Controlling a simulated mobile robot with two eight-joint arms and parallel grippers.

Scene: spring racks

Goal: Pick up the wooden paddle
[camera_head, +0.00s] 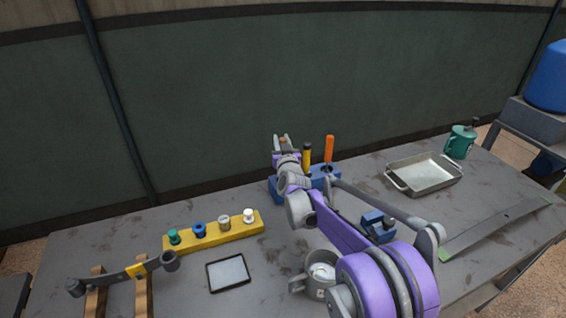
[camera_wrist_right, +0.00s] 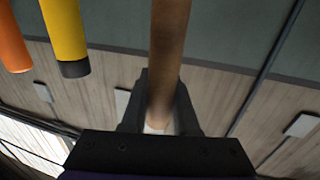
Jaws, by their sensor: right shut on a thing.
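The wooden paddle's brown shaft (camera_wrist_right: 168,50) runs upright through the middle of the right wrist view, between the dark fingers of my right gripper (camera_wrist_right: 160,110). A pale end shows low between the fingers. In the head view my right gripper (camera_head: 283,142) is above the blue holder (camera_head: 276,188), shut on the paddle (camera_head: 283,140), of which only a small brown bit shows. The rest of the paddle is hidden or out of frame. I cannot tell whether its lower end is clear of the holder. My left gripper is not in view.
A yellow-handled tool (camera_head: 307,157) and an orange-handled tool (camera_head: 329,148) stand close right of my gripper. A yellow rack (camera_head: 215,234), a tablet (camera_head: 228,273), a mug (camera_head: 318,275), a metal tray (camera_head: 424,178) and a green can (camera_head: 460,142) are on the table.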

